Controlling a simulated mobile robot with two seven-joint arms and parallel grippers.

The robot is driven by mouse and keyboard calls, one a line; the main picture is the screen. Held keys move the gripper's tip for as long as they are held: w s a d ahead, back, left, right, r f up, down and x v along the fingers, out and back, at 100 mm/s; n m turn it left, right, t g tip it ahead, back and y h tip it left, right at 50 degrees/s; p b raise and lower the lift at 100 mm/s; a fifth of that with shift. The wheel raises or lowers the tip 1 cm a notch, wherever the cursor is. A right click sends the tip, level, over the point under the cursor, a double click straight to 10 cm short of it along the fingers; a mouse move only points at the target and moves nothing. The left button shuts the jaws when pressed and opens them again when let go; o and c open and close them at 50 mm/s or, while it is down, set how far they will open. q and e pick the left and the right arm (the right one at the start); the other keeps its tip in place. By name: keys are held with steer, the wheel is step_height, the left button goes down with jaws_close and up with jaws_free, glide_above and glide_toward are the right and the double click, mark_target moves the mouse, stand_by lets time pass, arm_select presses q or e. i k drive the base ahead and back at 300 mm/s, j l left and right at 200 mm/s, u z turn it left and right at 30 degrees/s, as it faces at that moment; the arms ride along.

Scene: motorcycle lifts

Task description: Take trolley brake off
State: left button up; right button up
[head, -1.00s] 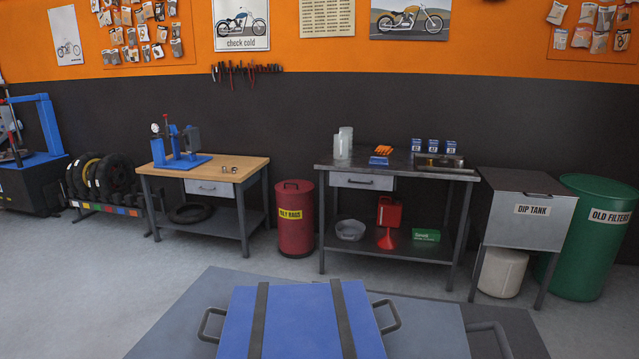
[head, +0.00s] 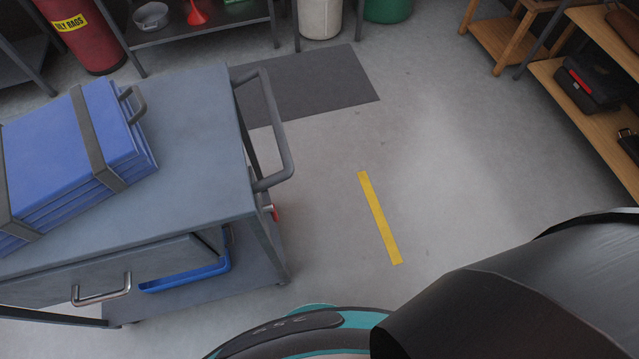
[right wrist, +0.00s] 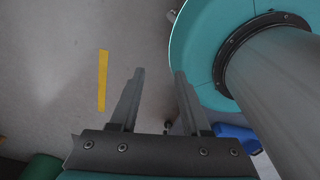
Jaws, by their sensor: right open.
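The grey trolley (head: 190,130) stands at the left in the head view, with a tubular handle (head: 285,140) on its right end. A small red part (head: 272,211) shows low at that end, beside the trolley's leg; it is mostly hidden and I cannot tell whether it is the brake. My right gripper (right wrist: 158,76) is open and empty in the right wrist view, with bare floor beyond its fingertips. In the head view my right arm crosses the lower right and its gripper is not seen. My left gripper is in neither view.
Strapped blue boxes (head: 70,150) lie on the trolley top, and a blue tray (head: 190,277) sits below. A yellow floor strip (head: 380,218) and a dark mat (head: 308,85) lie to the trolley's right. Wooden shelves (head: 590,110) stand at the upper right. The floor between is free.

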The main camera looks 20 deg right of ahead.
mark_target(270, 209)
steer(key=k+l, duration=0.1)
steer(key=l, duration=0.5)
steer(key=l+u, duration=0.1)
steer(key=l, duration=0.5)
steer(key=k+l, duration=0.15)
steer(key=l, duration=0.45)
